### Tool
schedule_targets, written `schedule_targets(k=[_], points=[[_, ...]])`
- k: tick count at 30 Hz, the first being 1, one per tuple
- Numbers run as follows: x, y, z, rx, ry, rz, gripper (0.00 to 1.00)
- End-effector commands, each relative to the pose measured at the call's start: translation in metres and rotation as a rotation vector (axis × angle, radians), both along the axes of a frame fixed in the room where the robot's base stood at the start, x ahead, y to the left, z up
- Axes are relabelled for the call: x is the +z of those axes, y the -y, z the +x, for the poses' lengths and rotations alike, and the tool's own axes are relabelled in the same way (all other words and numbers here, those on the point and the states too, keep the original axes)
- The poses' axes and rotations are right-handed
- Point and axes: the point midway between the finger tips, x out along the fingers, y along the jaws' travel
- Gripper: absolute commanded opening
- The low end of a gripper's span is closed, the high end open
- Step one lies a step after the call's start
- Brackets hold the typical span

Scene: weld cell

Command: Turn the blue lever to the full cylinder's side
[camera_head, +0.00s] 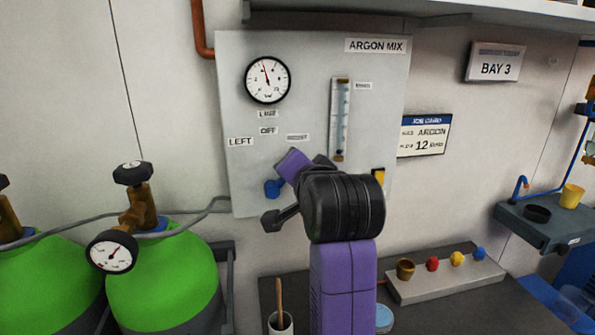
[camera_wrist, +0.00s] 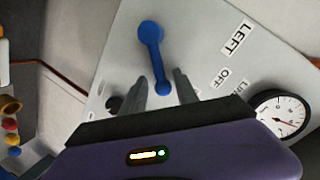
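The blue lever (camera_head: 273,188) is low on the left part of the grey panel (camera_head: 310,75), and my arm hides part of it. In the wrist view the blue lever (camera_wrist: 152,50) shows a wide round end at the top and a narrower end lower down. My gripper (camera_wrist: 161,80) is open, with the narrower end between its fingers; contact is unclear. LEFT (camera_head: 240,142), OFF and LINE labels are by the lever. Two green cylinders (camera_head: 165,285) (camera_head: 45,285) stand at left. The right one's gauge (camera_head: 111,252) is too small to read; the left one's is out of view.
A round gauge (camera_head: 267,80) and a flow tube (camera_head: 340,118) are on the panel above my arm. The bench at right holds a block with coloured knobs (camera_head: 445,273). A cup (camera_head: 281,323) stands in front, and a shelf (camera_head: 420,12) overhangs the panel.

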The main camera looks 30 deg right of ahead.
Motion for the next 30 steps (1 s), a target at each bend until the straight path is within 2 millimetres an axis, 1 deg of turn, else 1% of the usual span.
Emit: schedule_targets(k=[5,9,15,20,30], points=[[0.005,-0.007,-0.021,0.001,0.003,-0.001,0.36],[0.012,-0.014,-0.043,0.001,0.004,0.000,0.36],[0.019,-0.020,-0.064,-0.001,0.004,0.000,0.36],[0.020,-0.021,-0.070,-0.002,0.001,0.000,0.36],[0.020,-0.021,-0.069,-0.002,0.001,0.000,0.36]])
